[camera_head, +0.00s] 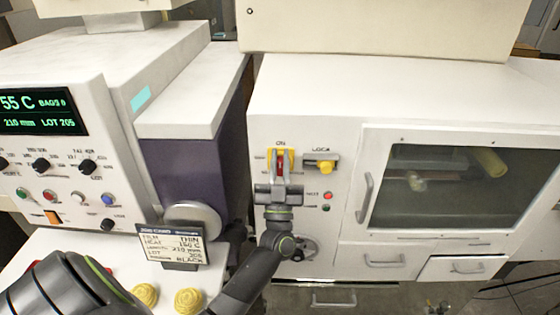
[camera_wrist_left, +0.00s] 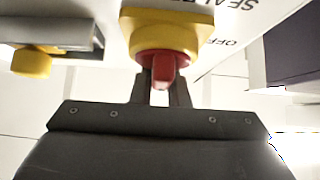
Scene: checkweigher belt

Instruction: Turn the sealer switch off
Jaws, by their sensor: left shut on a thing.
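The sealer switch (camera_head: 281,163) is a red handle on a yellow base, on the white cabinet's front panel under an "ON" label. The handle looks upright in the head view. My left gripper (camera_head: 280,183) reaches it from below and is shut on the red handle. In the left wrist view the two dark fingers (camera_wrist_left: 161,92) close around the lower end of the red handle (camera_wrist_left: 162,66), in front of the yellow base (camera_wrist_left: 165,32). An "OFF" mark shows beside the base there. The fingers hide part of the handle. My right gripper is not in view.
A yellow lock knob (camera_head: 325,167) sits just right of the switch, above red and green buttons (camera_head: 327,202). A windowed door (camera_head: 455,190) is farther right.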

